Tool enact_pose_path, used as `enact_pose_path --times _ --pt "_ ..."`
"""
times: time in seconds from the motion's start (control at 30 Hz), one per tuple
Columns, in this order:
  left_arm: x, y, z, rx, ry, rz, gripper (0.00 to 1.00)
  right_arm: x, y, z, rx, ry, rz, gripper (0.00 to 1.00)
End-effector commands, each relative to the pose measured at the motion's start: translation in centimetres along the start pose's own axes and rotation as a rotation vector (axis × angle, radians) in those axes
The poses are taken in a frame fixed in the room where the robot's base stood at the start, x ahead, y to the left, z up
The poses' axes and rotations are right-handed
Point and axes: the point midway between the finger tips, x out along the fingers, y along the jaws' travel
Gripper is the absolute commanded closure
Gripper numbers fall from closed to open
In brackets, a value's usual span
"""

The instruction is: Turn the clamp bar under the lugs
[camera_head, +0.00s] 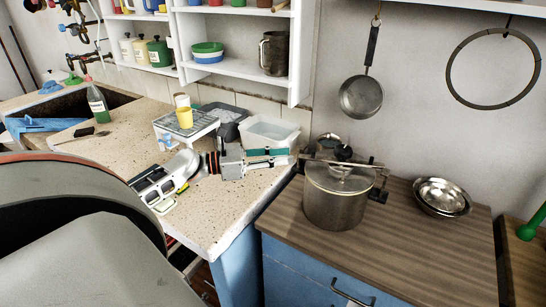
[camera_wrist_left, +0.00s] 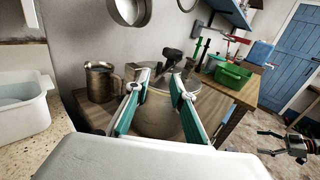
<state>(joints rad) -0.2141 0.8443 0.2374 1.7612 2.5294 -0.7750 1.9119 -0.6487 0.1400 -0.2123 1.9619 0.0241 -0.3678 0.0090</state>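A steel pot (camera_head: 335,205) with a lid stands on the wooden counter. A dark clamp bar (camera_head: 350,163) crosses above the lid, with a black knob at its middle.
A white tub (camera_head: 268,132) stands behind my left gripper. Nested steel bowls (camera_head: 442,196) sit right of the pot. A metal jug (camera_wrist_left: 100,82) stands by the wall behind the pot. A pan (camera_head: 361,97) hangs above. The counter front right of the pot is clear.

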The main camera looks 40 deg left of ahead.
Motion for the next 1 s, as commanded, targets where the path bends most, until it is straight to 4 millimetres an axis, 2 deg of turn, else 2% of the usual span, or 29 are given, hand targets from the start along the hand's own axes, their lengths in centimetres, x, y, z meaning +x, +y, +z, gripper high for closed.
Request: enact_pose_path --times 0.2,0.53,0.57,0.63,0.67,0.77,0.87,1.0 --pt "-2.0 0.0 0.0 -0.001 0.0 -0.001 0.77 0.0 0.0 0.0 0.0 0.0 0.0 0.12" --pt "-2.4 0.0 0.0 0.0 -0.001 0.0 0.77 0.0 0.0 0.0 0.001 0.001 0.0 0.12" --pt "-2.4 0.0 0.0 0.0 -0.001 0.0 0.82 0.0 0.0 0.0 0.001 0.001 0.0 0.12" --pt "-2.3 -0.3 -0.2 0.011 0.004 -0.004 1.0 0.0 0.0 0.0 0.001 0.001 0.0 0.12" --pt "-2.2 -0.6 -0.5 0.025 0.011 -0.009 1.0 0.0 0.0 0.0 0.001 0.001 0.0 0.12" --pt "-1.8 -2.7 -2.8 0.139 0.06 -0.047 1.0 0.0 0.0 -0.1 0.001 0.001 0.0 0.12" --pt "-1.2 -6.5 -6.7 0.356 0.14 -0.124 1.0 0.0 -0.1 -0.1 0.002 0.002 0.0 0.12" --pt "-1.1 -12.5 -13.1 0.756 0.259 -0.286 1.0 0.0 -0.1 -0.1 0.002 0.002 0.0 0.12"
